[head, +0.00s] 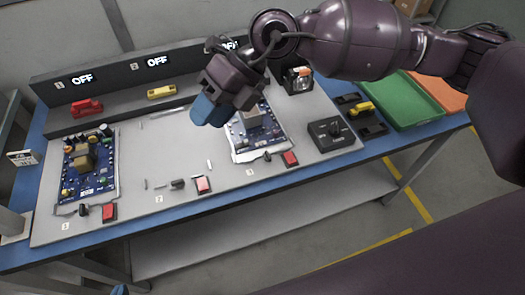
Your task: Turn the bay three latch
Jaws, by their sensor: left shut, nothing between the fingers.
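Bay three is the right-hand bay of the bench fixture, with a blue circuit board (245,143) in it. A small dark knob, which looks like its latch (267,156), sits at the board's front edge beside a red switch (290,158). Its exact turn cannot be told. My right gripper (208,111) hangs above the back left of this board, apart from the latch, its blue fingertips pointing down and left. Its finger gap is not clear. My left gripper (120,289) shows only as a blue tip at the bottom edge, shut and empty, below the bench front.
A second board (90,172) fills the left bay; the middle bay has no board. Red (87,107) and yellow (161,92) items stand at the back under OFF displays. A black dial box (334,134) and green tray (413,103) lie to the right.

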